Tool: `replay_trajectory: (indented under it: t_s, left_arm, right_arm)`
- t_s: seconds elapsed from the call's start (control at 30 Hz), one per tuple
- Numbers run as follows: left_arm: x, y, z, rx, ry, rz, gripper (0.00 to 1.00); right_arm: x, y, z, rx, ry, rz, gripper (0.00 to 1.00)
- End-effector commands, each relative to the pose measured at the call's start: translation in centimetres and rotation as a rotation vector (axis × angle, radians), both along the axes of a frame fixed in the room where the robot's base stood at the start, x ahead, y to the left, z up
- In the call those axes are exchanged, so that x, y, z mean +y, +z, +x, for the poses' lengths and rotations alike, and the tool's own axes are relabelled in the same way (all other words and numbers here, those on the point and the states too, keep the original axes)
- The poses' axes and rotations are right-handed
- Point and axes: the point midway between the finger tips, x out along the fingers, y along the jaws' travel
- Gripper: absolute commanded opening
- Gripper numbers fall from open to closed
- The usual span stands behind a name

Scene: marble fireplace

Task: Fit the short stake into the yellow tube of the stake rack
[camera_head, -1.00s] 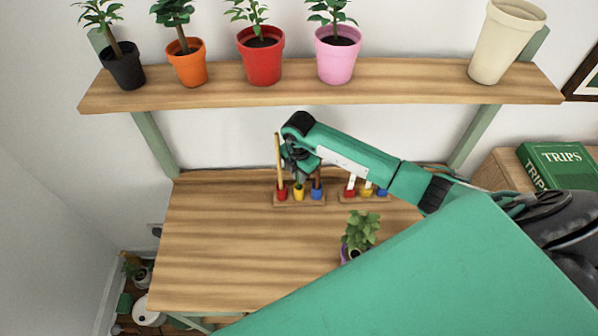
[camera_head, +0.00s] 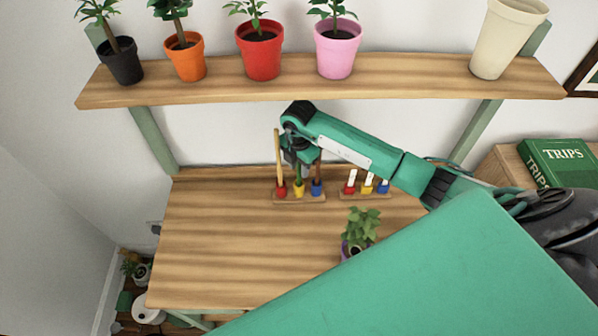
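The stake rack (camera_head: 299,199) is a wooden block near the back of the table. It bears a red tube (camera_head: 281,190), a yellow tube (camera_head: 299,189) and a blue tube (camera_head: 317,188). A tall light wooden stake (camera_head: 278,155) stands in the red tube. A brown stake (camera_head: 318,170) stands in the blue tube. A thin green stake (camera_head: 298,174) stands upright at the yellow tube; its top is hidden by my gripper. My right gripper (camera_head: 298,162) points down just above the yellow tube; its fingers are too small and dark to read. My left gripper is out of view.
A second rack (camera_head: 365,196) with white-topped pieces in red, yellow and blue stands to the right. A potted plant (camera_head: 359,228) stands on the table (camera_head: 230,245) near my arm. A shelf (camera_head: 215,90) with several pots overhangs the back. The table's left side is clear.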

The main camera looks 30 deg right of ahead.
Motion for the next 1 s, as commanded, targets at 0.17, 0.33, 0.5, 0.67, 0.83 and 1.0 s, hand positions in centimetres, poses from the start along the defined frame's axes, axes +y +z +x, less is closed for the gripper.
replay_trajectory:
  t_s: [0.17,0.33,0.5,0.67,0.83,1.0]
  left_arm:
    - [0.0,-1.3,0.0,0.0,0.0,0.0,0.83]
    - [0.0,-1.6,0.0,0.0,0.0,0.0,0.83]
    - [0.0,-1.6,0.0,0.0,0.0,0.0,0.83]
    - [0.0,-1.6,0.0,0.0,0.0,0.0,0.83]
    - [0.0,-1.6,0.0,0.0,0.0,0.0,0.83]
    - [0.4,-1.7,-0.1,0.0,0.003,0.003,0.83]
  right_arm:
    - [0.0,2.9,0.1,-0.004,0.0,-0.001,0.33]
    - [-0.1,4.5,0.1,-0.001,0.0,-0.001,0.33]
    - [0.0,4.9,0.0,0.0,-0.001,-0.001,0.33]
    - [0.0,4.9,0.0,0.0,0.0,-0.001,0.33]
    - [0.0,4.9,0.0,0.0,0.0,0.0,0.33]
    - [0.0,4.6,0.1,0.0,-0.002,0.005,0.33]
